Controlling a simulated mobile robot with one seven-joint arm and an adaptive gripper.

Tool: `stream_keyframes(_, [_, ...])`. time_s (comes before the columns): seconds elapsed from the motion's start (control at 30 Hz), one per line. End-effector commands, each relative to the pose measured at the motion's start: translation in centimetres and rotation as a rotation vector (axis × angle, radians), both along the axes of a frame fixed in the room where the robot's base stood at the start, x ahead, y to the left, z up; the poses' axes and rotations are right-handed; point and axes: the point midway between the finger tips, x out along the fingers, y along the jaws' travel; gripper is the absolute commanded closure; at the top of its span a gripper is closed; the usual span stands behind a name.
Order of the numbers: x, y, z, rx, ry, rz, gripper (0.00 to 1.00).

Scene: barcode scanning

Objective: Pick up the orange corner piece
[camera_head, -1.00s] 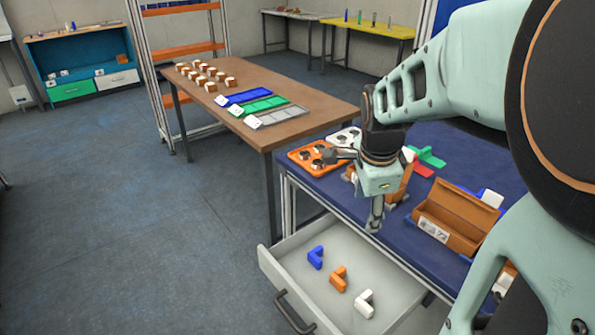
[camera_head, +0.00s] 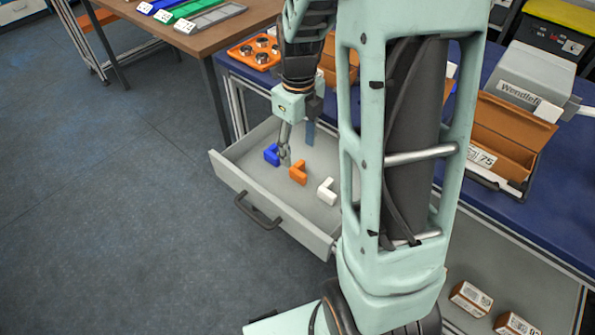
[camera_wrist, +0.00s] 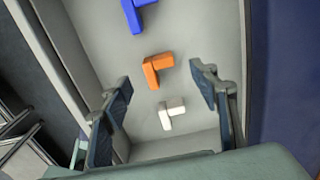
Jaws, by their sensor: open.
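The orange corner piece (camera_head: 298,173) lies in the open drawer (camera_head: 232,177), between a blue corner piece (camera_head: 271,154) and a white corner piece (camera_head: 327,191). In the wrist view the orange piece (camera_wrist: 157,69) lies ahead of the fingertips, roughly between them, with the blue piece (camera_wrist: 134,14) beyond it and the white piece (camera_wrist: 171,113) nearer. My gripper (camera_head: 286,160) is over the drawer near the blue and orange pieces. In the wrist view my gripper (camera_wrist: 160,75) is open and empty, its two fingers wide apart.
The drawer walls and its front handle (camera_head: 258,213) surround the pieces. The blue tabletop (camera_head: 510,205) above holds an orange tray (camera_head: 254,52) and an open orange box (camera_head: 500,140). My arm hides part of the drawer's right side.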

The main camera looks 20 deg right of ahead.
Motion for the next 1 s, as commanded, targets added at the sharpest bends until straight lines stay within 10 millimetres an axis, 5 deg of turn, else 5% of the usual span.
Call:
stream_keyframes(0.5, [-0.4,0.1,-6.1,0.0,0.001,0.001,0.45])
stream_keyframes(0.8, [-0.3,0.1,-6.6,-0.001,-0.002,0.003,0.45])
stream_keyframes(1.0, [-0.3,0.1,-6.6,-0.001,-0.002,0.003,0.65])
